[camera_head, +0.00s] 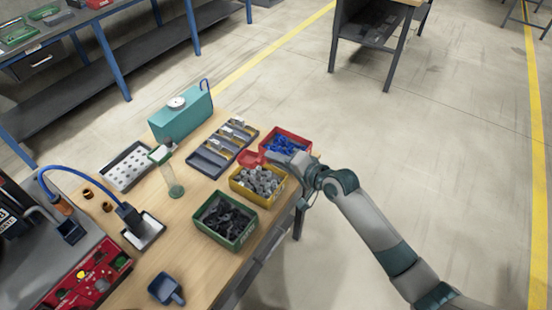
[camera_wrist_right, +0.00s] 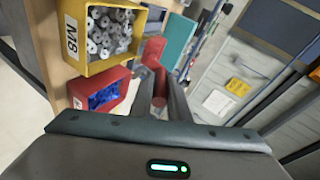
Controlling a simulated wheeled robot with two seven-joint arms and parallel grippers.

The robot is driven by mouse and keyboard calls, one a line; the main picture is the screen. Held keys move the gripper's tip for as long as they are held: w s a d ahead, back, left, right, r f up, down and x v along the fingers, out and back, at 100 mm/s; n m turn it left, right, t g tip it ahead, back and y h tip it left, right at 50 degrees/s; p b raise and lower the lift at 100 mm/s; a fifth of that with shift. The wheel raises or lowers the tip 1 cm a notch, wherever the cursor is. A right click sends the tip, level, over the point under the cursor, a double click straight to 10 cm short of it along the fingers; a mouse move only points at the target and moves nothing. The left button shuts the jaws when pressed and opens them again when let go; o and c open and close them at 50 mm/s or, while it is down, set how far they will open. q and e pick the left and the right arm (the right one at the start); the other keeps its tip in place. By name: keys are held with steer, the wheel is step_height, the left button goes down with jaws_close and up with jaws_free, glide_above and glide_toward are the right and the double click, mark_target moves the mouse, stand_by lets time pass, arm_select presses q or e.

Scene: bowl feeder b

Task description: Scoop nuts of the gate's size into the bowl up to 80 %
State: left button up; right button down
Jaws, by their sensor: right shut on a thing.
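My right gripper (camera_head: 292,160) reaches in from the right, above the near-right bins. It is shut on a red scoop (camera_head: 250,158), which also shows beyond the fingers in the right wrist view (camera_wrist_right: 153,50). The yellow bin (camera_head: 237,189) of grey nuts (camera_head: 264,179) stands just below the scoop in the head view; its wall in the wrist view reads M8 (camera_wrist_right: 72,38). Whether the scoop holds nuts cannot be told. A red bin (camera_head: 308,146) with blue parts lies behind the gripper. A green bin (camera_head: 215,232) holds dark parts. No bowl is clearly identifiable. My left gripper is not in view.
A blue scoop (camera_head: 167,288) lies at the table's front. A clear cylinder (camera_head: 169,176) with a green base, a slotted tray (camera_head: 203,166), a teal box (camera_head: 183,119) with a dial and a holed white tray (camera_head: 127,165) stand behind. A machine with a red panel (camera_head: 88,285) is lower left.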

step_height(320, 180, down, 10)
steer(key=b, duration=0.6)
steer(key=shift+w+h, duration=0.15)
steer(key=shift+h, duration=0.15)
steer(key=shift+a+r, duration=0.1)
steer(key=shift+r, duration=0.05)
stand_by(0.8)
steer(key=s+d+r+n+g+y+b, duration=0.2)
steer(key=s+d+r, duration=0.9)
steer(key=d+r, duration=0.4)
steer(key=w+a+f+m+t+h, duration=0.1)
steer(key=w+a+f+m+h, duration=0.1)
steer(key=w+a+f, duration=0.9)
steer(key=a+f, duration=0.4)
steer(key=shift+t, duration=0.4)
